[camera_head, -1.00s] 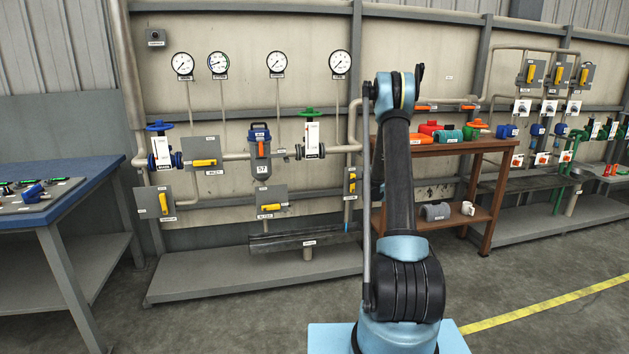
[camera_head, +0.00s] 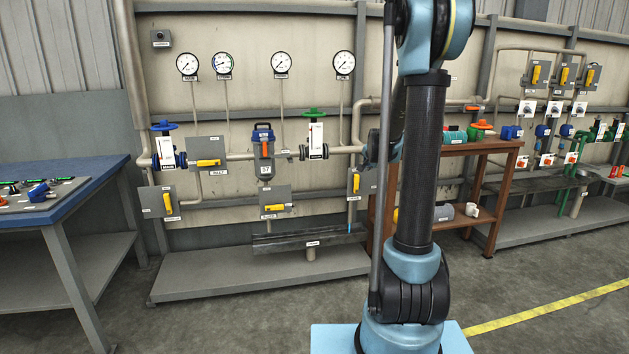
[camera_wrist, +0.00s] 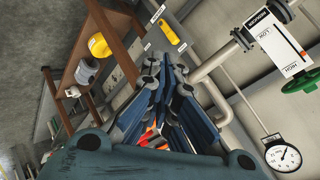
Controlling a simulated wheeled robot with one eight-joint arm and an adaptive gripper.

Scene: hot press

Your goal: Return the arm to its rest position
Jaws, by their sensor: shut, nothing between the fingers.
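My arm (camera_head: 422,160) stands nearly upright on its light blue base (camera_head: 465,345) in the head view, with its upper part reaching the top edge of the picture. My gripper (camera_wrist: 166,75) shows in the middle of the wrist view, with its dark blue-grey fingers together and nothing held.
The pipe panel has gauges (camera_head: 187,64), a blue-wheel valve (camera_head: 164,126) and a green-wheel valve (camera_head: 311,112). A brown shelf (camera_head: 484,146) stands behind my arm to the right. A blue-topped table (camera_head: 95,170) is at left. Open floor (camera_head: 250,325) lies in front.

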